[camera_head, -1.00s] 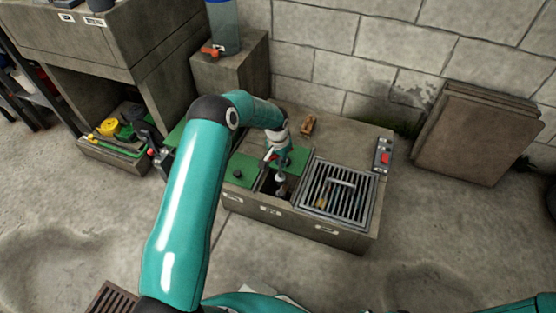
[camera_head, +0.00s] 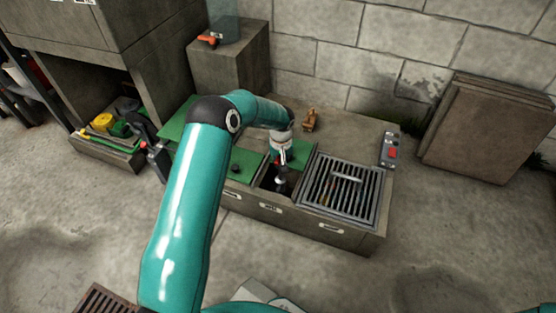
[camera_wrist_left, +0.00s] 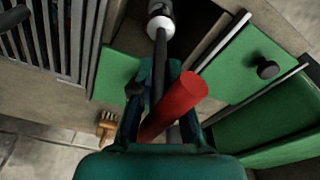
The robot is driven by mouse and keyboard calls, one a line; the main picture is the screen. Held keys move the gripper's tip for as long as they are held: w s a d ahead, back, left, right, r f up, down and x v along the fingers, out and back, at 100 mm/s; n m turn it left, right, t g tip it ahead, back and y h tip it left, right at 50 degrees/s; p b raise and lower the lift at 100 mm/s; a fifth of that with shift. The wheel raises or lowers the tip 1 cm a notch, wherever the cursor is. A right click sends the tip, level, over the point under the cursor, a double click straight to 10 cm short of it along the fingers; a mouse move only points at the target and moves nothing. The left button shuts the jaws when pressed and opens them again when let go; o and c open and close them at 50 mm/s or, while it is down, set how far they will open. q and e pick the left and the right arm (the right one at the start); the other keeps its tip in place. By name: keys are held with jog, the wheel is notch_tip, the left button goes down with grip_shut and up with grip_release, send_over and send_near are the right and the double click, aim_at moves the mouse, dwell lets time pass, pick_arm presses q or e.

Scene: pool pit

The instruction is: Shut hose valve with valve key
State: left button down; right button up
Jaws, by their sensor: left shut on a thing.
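My left gripper (camera_head: 282,157) hangs over a dark open pit (camera_head: 268,183) in the low concrete bench. It is shut on the valve key, whose red handle (camera_wrist_left: 176,106) crosses the gripper in the left wrist view. The key's dark shaft (camera_wrist_left: 161,62) points away from the gripper to a pale collar (camera_wrist_left: 160,27) and dark end at the pit opening. In the head view the key's pale lower part (camera_head: 280,182) shows in the pit mouth. The hose valve is not distinguishable in the dark pit, so I cannot tell whether the key sits on it. My right gripper is out of view.
A metal grate (camera_head: 342,198) lies right of the pit, with a red-button box (camera_head: 390,150) beyond it. Green lids (camera_head: 240,165) flank the pit. A clear container with an orange tap (camera_head: 208,39) stands on a pedestal.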

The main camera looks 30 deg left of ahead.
pick_arm(q)
jog(key=shift+d, duration=0.15)
dwell(0.6)
dwell(0.6)
jog(key=shift+f+b, duration=0.15)
jog(key=shift+b, duration=0.2)
jog(key=shift+f+b, duration=0.35)
jog(key=shift+f, duration=0.25)
dwell(0.6)
jog(key=shift+f+b, duration=0.45)
jog(key=shift+b, duration=0.1)
jog(key=shift+f+b, duration=0.4)
jog(key=shift+f, duration=0.1)
dwell(0.4)
jog(key=shift+m, duration=0.3)
